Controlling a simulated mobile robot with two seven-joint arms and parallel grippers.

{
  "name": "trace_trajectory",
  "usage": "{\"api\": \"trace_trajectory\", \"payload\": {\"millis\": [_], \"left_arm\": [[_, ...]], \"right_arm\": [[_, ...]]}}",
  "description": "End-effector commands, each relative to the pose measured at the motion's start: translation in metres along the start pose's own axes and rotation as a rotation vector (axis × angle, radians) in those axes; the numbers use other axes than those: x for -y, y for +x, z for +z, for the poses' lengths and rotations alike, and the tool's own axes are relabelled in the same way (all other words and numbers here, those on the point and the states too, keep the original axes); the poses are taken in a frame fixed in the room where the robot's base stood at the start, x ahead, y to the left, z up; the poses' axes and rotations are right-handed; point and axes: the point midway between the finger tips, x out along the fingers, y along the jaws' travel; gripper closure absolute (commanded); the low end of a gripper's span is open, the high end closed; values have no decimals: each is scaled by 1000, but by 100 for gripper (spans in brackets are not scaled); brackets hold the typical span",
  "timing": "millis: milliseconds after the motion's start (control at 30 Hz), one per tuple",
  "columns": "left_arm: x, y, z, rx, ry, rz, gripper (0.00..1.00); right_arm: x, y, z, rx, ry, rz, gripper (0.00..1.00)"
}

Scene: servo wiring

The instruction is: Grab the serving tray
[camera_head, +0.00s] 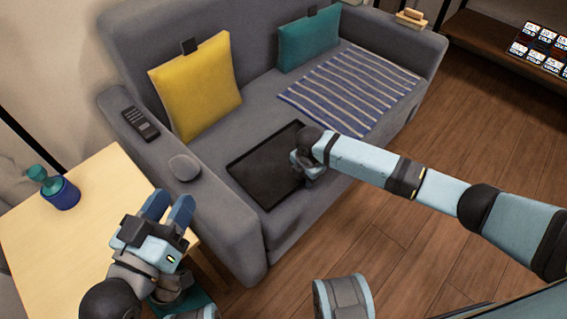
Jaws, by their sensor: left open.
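The serving tray (255,168) is a flat black rectangle with a raised rim. It lies on the grey sofa's seat, left of a striped blanket. My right gripper (303,165) is at the tray's right edge; the arm's wrist covers part of that edge. Its fingers are mostly hidden, so I cannot tell whether they are shut on the rim. My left gripper (168,209) is open and empty, over the right part of the wooden side table, in front of the sofa's left armrest and apart from the tray.
The side table (60,237) bears a blue cup (62,194) with a teal object in it. A remote (141,124) and a grey rounded object (184,167) lie on the left armrest. Yellow (195,85) and teal (308,40) cushions lean on the backrest. The floor in front is clear.

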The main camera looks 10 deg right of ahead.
Motion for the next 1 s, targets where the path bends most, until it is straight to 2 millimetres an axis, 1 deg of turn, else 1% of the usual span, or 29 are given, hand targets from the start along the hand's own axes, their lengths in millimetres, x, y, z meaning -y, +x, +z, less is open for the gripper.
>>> {"api": "trace_trajectory", "payload": {"millis": [33, 67, 100, 200, 667, 767, 867, 967, 1000], "left_arm": [[0, 0, 0, 0, 0, 0, 57], [0, 0, 0, -1, 0, 0, 57], [0, 0, 0, -1, 0, 0, 57], [0, 0, 0, -1, 0, 0, 57], [0, 0, -3, -4, 0, 0, 57], [-1, 0, -8, -16, 2, -1, 57], [-2, 0, -16, -37, 3, -2, 57], [-4, -2, -25, -73, -2, -8, 57], [-5, -2, -30, -88, -1, -9, 57]], "right_arm": [[0, 0, 0, 0, 0, 0, 66], [0, 0, 0, 0, 0, 0, 71], [0, 0, 0, 0, 0, 0, 80], [0, 0, 0, 0, 0, 0, 100], [0, -4, 0, 0, 0, 2, 100], [-1, -11, 0, 1, 0, 2, 100], [-1, -23, 0, 1, -1, 4, 100], [-1, -41, 0, 1, -1, 4, 100], [-1, -50, 0, 1, -2, 4, 100]]}}
